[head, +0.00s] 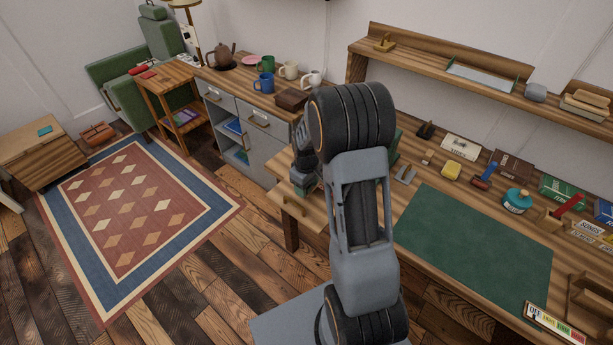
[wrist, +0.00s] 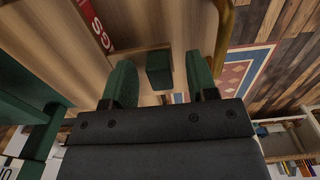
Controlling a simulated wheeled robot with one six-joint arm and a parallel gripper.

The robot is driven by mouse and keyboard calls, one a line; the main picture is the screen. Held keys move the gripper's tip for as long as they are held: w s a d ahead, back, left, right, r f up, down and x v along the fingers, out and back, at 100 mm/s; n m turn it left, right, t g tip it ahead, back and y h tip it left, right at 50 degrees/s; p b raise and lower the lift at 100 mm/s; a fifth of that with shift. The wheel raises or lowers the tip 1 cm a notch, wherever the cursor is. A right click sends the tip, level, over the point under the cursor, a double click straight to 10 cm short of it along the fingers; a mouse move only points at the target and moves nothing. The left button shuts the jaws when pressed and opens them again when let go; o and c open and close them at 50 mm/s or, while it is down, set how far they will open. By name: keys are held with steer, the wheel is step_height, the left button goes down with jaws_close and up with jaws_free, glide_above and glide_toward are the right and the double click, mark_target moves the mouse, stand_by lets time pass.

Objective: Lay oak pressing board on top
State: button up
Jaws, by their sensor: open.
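My gripper (wrist: 160,88) is open. In the wrist view its two dark green fingers stand on either side of a small dark green block (wrist: 159,70), with a gap on both sides. Pale wood (wrist: 150,30) lies beyond the fingers. In the head view a pale wooden piece (head: 287,207), which may be the oak pressing board, shows at the left end of the workbench (head: 455,290), beneath my gripper (head: 304,188). My arm hides part of that area. I cannot tell whether the block belongs to the board.
A red label (wrist: 96,25) and a brass-coloured bar (wrist: 226,35) are close to the fingers. A green mat (head: 475,245) covers the bench front, mostly clear. A grey cabinet (head: 262,145) stands left.

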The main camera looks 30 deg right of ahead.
step_height(320, 180, up, 14)
steer(key=shift+f, duration=0.25)
steer(key=s+a+r+m+t, duration=0.2)
steer(key=s+a, duration=0.2)
steer(key=s, duration=0.4)
steer(key=s+a+r+m+t, duration=0.1)
steer(key=s+a+r+m, duration=0.2)
steer(key=s+a, duration=0.2)
steer(key=s, duration=0.3)
steer(key=shift+a+t, duration=0.3)
steer(key=shift+t, duration=0.1)
steer(key=shift+c, duration=0.2)
